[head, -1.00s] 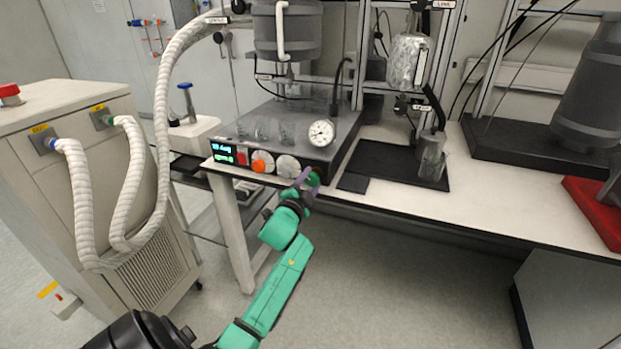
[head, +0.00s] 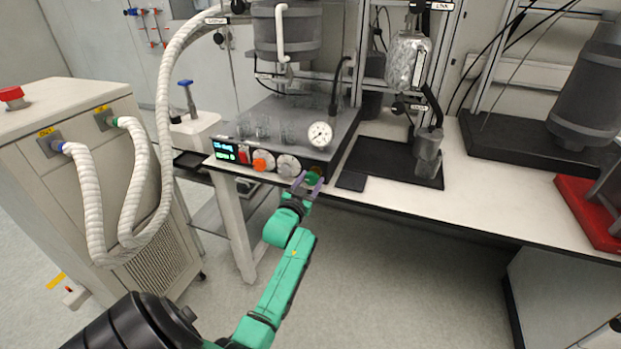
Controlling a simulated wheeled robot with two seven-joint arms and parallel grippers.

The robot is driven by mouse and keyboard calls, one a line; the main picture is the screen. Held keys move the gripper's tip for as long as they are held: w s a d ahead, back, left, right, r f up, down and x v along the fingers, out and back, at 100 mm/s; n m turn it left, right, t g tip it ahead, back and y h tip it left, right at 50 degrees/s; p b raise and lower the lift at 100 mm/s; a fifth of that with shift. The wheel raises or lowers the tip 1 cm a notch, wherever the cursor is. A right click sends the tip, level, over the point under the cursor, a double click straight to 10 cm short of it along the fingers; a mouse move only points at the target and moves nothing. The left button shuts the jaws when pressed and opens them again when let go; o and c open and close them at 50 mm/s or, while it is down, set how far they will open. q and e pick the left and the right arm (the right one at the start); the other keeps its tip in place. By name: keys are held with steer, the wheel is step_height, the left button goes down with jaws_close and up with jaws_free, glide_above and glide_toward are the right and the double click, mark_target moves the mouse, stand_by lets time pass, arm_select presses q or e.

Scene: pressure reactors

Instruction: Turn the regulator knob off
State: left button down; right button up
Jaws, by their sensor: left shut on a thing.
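The reactor's control unit (head: 335,150) stands on the bench, with a front panel that carries a small display (head: 226,150), an orange knob (head: 262,162), a pale dial (head: 288,165) and a green knob (head: 313,178) at the right end. A round pressure gauge (head: 320,134) stands above the green knob. My left gripper (head: 308,183) has its purple fingers on either side of the green knob and is shut on it. The fingers partly hide the knob, and I cannot read any marking on it. My right gripper is not in view.
A grey cabinet with white hoses (head: 90,200) stands at the left. A black mat (head: 385,163) with a metal vessel (head: 428,150) lies right of the unit. The bench's front edge (head: 430,212) runs below the knobs. A red base (head: 590,210) sits far right.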

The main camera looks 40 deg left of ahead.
arm_select(q)
steer(key=shift+f+n, duration=0.2)
steer(key=shift+n, duration=0.1)
steer(key=shift+c, duration=1.3)
jaws_free()
steer(key=shift+r, duration=0.1)
steer(key=v, duration=1.4)
steer(key=shift+s+d, duration=0.2)
steer(key=shift+s, duration=0.1)
